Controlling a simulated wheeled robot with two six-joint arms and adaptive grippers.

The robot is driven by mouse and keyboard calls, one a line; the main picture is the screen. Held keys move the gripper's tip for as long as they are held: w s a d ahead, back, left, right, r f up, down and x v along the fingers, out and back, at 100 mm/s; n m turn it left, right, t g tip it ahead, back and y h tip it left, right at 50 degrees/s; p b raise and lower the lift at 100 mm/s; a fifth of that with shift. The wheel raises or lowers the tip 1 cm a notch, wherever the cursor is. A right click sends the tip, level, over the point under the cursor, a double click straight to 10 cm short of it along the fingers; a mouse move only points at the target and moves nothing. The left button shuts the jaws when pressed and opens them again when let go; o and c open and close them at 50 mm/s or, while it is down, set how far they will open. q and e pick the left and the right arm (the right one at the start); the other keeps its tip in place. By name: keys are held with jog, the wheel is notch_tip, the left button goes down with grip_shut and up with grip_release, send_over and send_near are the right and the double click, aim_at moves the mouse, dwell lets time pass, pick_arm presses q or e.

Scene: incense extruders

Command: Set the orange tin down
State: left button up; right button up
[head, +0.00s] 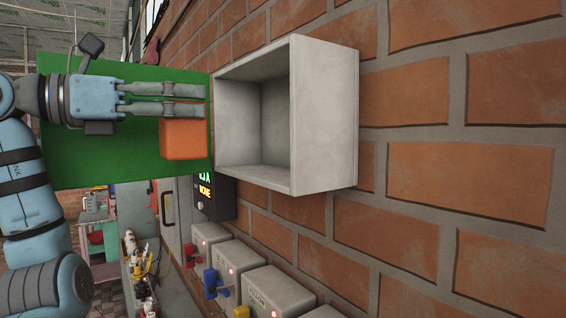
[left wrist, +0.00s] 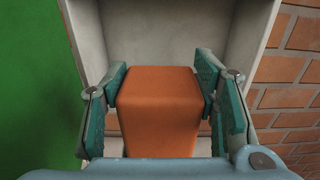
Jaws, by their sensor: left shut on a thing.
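The orange tin (head: 184,140) is a box-shaped block held in my left gripper (head: 203,100). In the left wrist view the tin (left wrist: 158,105) sits between the two teal finger pads of the left gripper (left wrist: 160,90), which are shut on its sides. In the head view the tin is just left of the open front of a grey wall box (head: 325,120), level with its opening. In the left wrist view the box's pale inside (left wrist: 160,35) lies straight beyond the tin. Whether the tin touches the box floor cannot be told. My right gripper is not in view.
A green panel (head: 90,160) stands behind my left arm. A brick wall (head: 470,180) carries the grey box. Below it are a black display (head: 213,195) with lit text and several grey switch boxes (head: 240,268) with levers. The grey box looks empty inside.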

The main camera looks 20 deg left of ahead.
pick_arm(q)
jog(key=p+x, duration=0.1)
jog(key=x, duration=0.4)
jog(key=f+p+x, duration=0.1)
jog(key=x, duration=0.4)
jog(key=f+p+x, duration=0.1)
jog(key=x, duration=0.4)
jog(key=shift+d+p, duration=0.3)
jog(key=shift+d, duration=0.25)
jog(key=shift+s+f, duration=0.15)
jog(key=shift+f, duration=0.2)
jog(key=shift+s+a+r, duration=0.15)
jog(key=shift+s+a, duration=0.05)
jog(key=shift+s, duration=0.45)
jog(key=shift+d, duration=0.1)
jog(key=o, duration=0.9)
jog(key=shift+f, duration=0.3)
jog(key=o, duration=0.4)
jog(key=shift+w+d, duration=0.1)
jog(key=shift+w, duration=0.25)
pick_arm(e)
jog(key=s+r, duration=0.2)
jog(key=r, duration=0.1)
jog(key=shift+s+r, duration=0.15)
pick_arm(q)
jog(key=shift+s, duration=0.15)
